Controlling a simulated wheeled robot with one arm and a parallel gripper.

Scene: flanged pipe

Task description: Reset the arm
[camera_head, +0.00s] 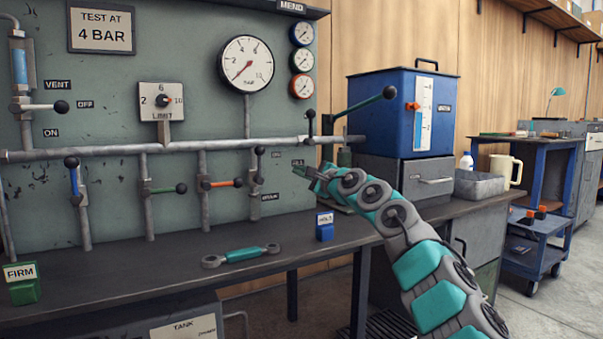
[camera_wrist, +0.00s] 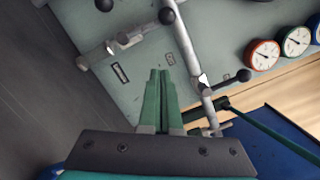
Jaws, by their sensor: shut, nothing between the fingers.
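My teal and grey arm (camera_head: 420,265) reaches up and left from the lower right of the head view. My gripper (camera_head: 303,170) is at its end, in front of the right part of the green test panel. It is shut and empty. In the wrist view the green fingers of my gripper (camera_wrist: 160,88) lie side by side and point toward the panel and its pipes. The fingertips look apart from the pipe and the valve levers, though the exact gap is hard to tell.
A horizontal pipe (camera_head: 225,147) with several levers crosses the panel (camera_head: 120,110). A blue tank (camera_head: 375,115) with a long green-handled lever (camera_head: 360,105) stands right. A teal wrench (camera_head: 242,254), a blue HOLD block (camera_head: 324,228) and a green FIRM block (camera_head: 24,288) are on the bench (camera_head: 150,275).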

